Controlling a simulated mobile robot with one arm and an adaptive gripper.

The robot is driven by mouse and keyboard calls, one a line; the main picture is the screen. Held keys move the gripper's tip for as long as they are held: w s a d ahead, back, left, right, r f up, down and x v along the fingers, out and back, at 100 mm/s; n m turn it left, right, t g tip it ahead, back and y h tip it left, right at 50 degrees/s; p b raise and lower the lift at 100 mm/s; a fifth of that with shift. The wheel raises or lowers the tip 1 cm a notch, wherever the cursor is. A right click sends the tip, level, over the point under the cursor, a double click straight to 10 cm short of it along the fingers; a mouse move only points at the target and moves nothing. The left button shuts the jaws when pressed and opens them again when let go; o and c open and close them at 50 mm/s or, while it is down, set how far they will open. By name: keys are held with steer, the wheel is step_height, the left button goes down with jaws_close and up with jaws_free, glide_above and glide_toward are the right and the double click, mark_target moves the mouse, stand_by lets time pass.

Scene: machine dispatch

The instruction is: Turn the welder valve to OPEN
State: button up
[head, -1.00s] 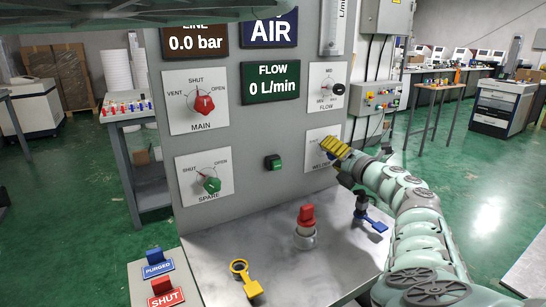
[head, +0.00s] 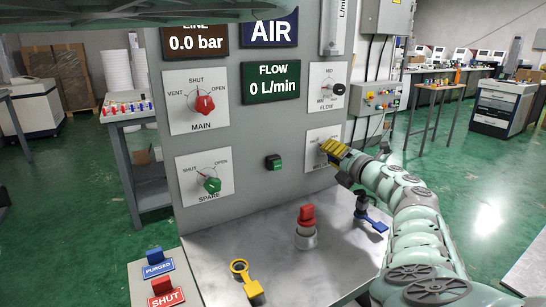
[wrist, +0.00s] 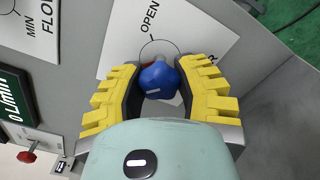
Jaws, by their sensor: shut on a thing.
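The welder valve is a blue knob (wrist: 158,82) on a white plate (wrist: 128,48) with the word OPEN printed on it. My gripper (wrist: 160,66) has its yellow fingers closed around the knob, one on each side. A small red mark shows at the knob's far edge, but I cannot tell exactly where the pointer is. In the head view my gripper (head: 328,150) is at the welder plate (head: 314,142), low on the right of the panel. There it hides the knob and part of the label.
The red MAIN knob (head: 205,103), green SPARE knob (head: 212,184) and black FLOW knob (head: 338,88) are on the same panel. A red-handled valve (head: 306,216), a blue lever (head: 376,223) and a yellow lever (head: 246,278) are on the metal shelf below.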

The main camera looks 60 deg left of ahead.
jaws_close()
